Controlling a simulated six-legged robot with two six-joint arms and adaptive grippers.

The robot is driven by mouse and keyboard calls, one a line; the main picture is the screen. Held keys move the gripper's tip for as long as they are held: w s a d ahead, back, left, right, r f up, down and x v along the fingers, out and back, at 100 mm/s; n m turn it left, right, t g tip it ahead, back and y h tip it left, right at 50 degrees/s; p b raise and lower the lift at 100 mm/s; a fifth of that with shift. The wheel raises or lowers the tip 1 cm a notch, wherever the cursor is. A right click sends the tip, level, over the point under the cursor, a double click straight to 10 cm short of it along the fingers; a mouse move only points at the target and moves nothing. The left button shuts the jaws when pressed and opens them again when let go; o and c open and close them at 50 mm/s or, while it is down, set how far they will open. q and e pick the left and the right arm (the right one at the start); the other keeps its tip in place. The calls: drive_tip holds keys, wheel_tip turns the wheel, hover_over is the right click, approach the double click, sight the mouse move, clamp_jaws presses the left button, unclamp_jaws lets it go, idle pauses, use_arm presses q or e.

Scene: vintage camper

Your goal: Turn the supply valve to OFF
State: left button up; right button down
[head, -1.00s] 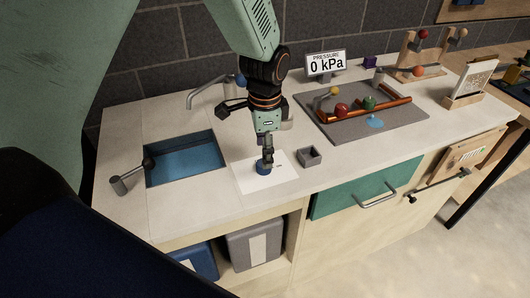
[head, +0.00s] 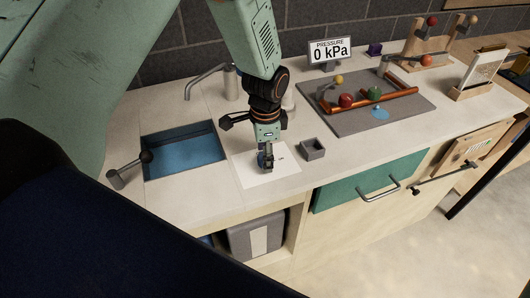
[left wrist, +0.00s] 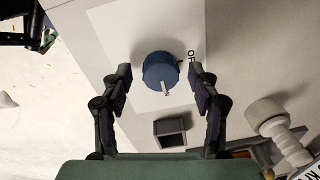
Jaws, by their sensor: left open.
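The supply valve is a round blue knob with a pale pointer mark (left wrist: 160,70), on a white card (head: 285,167) on the worktop. In the left wrist view, letters starting "OF" are printed right of the knob; the pointer mark faces the bottom of the picture, beside a letter "N". My left gripper (head: 265,157) points down over the knob. In the left wrist view its fingers (left wrist: 160,78) are open, one on each side of the knob, with visible gaps. In the head view the fingers hide most of the knob.
A small grey square box (head: 313,149) stands just right of the card. A sink (head: 185,152) with a black-knobbed lever (head: 130,168) is at left. A grey board (head: 350,125) carries copper pipes and red and green balls. The pressure display (head: 328,52) reads 0 kPa.

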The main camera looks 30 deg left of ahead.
use_arm(q)
drive_tip(key=shift+w+a+f, duration=0.1)
drive_tip(key=shift+w+f, duration=0.1)
drive_tip(key=shift+f, duration=0.2)
drive_tip(key=shift+s+d+r, duration=0.15)
drive_tip(key=shift+d+r, duration=0.05)
drive_tip(key=shift+d, duration=0.15)
drive_tip(key=shift+s+r, duration=0.1)
drive_tip(key=shift+c, duration=1.5)
drive_tip(key=shift+a+f, duration=0.2)
drive_tip(key=shift+a, duration=0.1)
drive_tip(key=shift+c, duration=1.4)
drive_tip(key=shift+d, duration=0.1)
drive_tip(key=c, duration=0.6)
drive_tip(key=shift+w+r, duration=0.1)
drive_tip(key=shift+w, duration=0.1)
use_arm(e)
drive_tip(key=shift+d, duration=0.1)
